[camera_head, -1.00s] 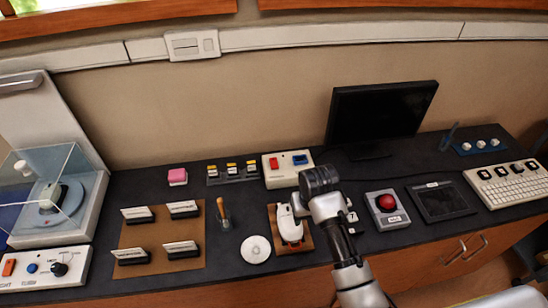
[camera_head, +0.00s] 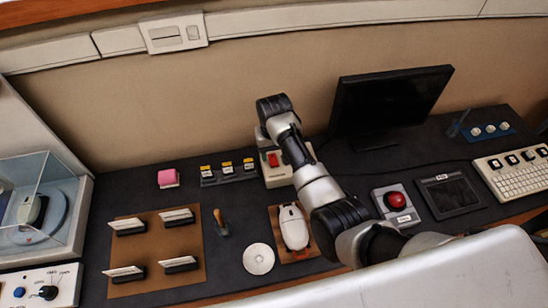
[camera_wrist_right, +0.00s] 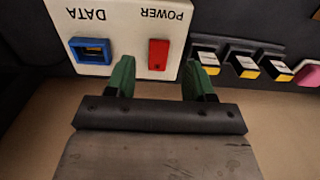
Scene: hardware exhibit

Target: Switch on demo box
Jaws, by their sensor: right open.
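The demo box is the white box (camera_head: 277,181) at the back of the table. Its red power switch (camera_head: 273,160) shows in the head view, while my right arm covers its blue part. In the right wrist view the box (camera_wrist_right: 125,20) appears upside down, with the red POWER switch (camera_wrist_right: 158,54) and the blue DATA socket (camera_wrist_right: 91,50). My right gripper (camera_wrist_right: 165,72) is open and empty, its green fingertips either side of the red switch's column. I cannot tell whether they touch the box. The fingers are hidden in the head view. My left gripper is out of view.
Yellow-and-black blocks (camera_head: 228,170) and a pink block (camera_head: 167,178) stand left of the box. A black monitor (camera_head: 390,100) stands to the right. A white mouse-like device (camera_head: 293,228) and a red button box (camera_head: 396,203) are nearer the front.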

